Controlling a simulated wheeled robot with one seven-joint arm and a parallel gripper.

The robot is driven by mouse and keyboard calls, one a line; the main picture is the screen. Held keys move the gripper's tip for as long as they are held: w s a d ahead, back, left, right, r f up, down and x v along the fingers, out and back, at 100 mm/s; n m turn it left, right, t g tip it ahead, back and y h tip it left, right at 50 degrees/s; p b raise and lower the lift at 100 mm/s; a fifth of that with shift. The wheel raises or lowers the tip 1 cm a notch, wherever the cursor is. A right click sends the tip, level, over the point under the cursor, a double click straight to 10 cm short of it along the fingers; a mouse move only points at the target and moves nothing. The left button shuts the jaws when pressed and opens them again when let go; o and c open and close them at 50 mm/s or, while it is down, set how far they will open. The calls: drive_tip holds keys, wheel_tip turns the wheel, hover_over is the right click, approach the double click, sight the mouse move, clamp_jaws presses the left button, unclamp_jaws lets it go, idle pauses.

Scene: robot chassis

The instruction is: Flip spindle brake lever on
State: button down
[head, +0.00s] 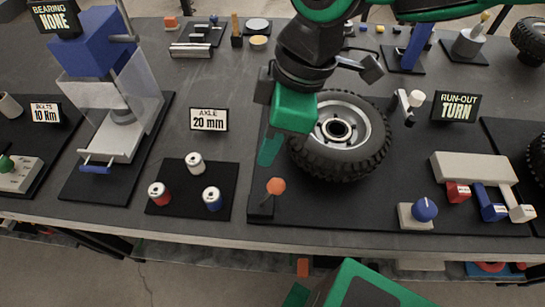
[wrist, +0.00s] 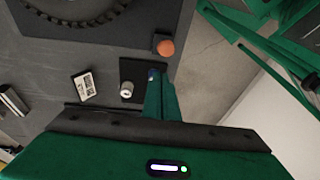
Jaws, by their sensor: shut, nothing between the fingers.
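The lever with an orange knob (head: 275,186), which I take to be the spindle brake lever, stands on a small black block at the front left of the wheel's dark mat. Its knob also shows in the wrist view (wrist: 165,47), seen from above. My gripper (head: 268,152) is shut and empty, fingers pointing down, above and just behind the knob in the head view. In the wrist view my fingers (wrist: 154,78) lie below the knob, apart from it. The tyred wheel (head: 365,155) sits right of my gripper.
A mat with red, white (head: 195,162) and blue cans lies left of the lever. A blue knob (head: 425,209) and the "RUN-OUT TURN" sign (head: 456,107) are to the right. Bare mat lies between lever and blue knob.

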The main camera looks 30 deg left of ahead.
drive_tip(key=a+v, duration=0.2)
drive_tip(key=v, duration=0.6)
drive_tip(key=m+g+y, duration=0.2)
drive_tip(key=m, duration=0.4)
hover_over(268, 194)
drive_tip(key=w, duration=0.2)
wheel_tip(268, 194, down, 14)
drive_tip(key=shift+w+a, duration=0.2)
drive_tip(key=shift+r, duration=0.1)
drive_tip(key=d, duration=0.1)
drive_tip(key=w+d+f, duration=0.1)
drive_tip(key=shift+w+d+h, duration=0.1)
drive_tip(key=shift+d+h, duration=0.2)
